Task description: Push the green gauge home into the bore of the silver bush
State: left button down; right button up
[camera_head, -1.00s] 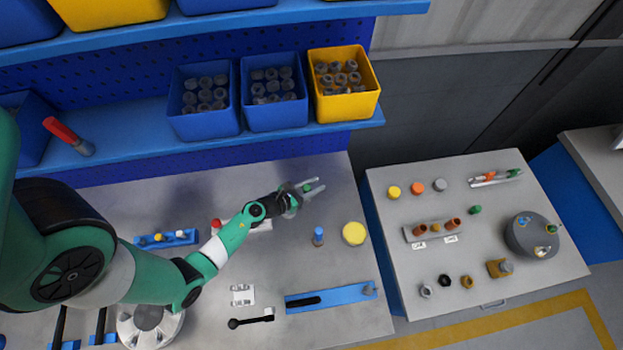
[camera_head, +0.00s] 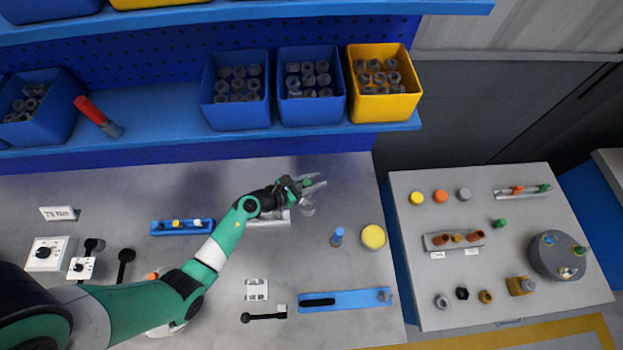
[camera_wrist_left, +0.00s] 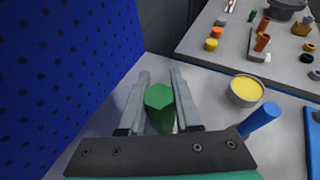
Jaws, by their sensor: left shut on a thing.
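My left gripper (camera_head: 316,185) is shut on a green gauge, held above the back right part of the workbench. In the left wrist view, the green gauge (camera_wrist_left: 160,106) has a six-sided end and sits between the two grey fingers of my left gripper (camera_wrist_left: 158,82). I cannot surely pick out the silver bush; a small grey ring (camera_head: 442,301) lies at the front of the right-hand table, and its bore is too small to make out. The gauge is well apart from it. My right gripper is not in view.
A blue peg (camera_head: 337,237) and a yellow-topped round pot (camera_head: 373,237) stand near the gripper. The right table (camera_head: 430,275) carries a grey drum (camera_head: 556,258), loose rings and coloured discs. Blue bins (camera_head: 236,100) line the shelf behind.

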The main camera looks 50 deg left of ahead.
pick_arm(q)
jog(key=shift+r, duration=0.1)
notch_tip(320, 180, down, 6)
jog(key=b, duration=0.5)
dwell(1.6)
jog(key=shift+f+b, duration=2.15)
jog(key=shift+f, duration=0.35)
jog(key=c, duration=0.5)
grip_release()
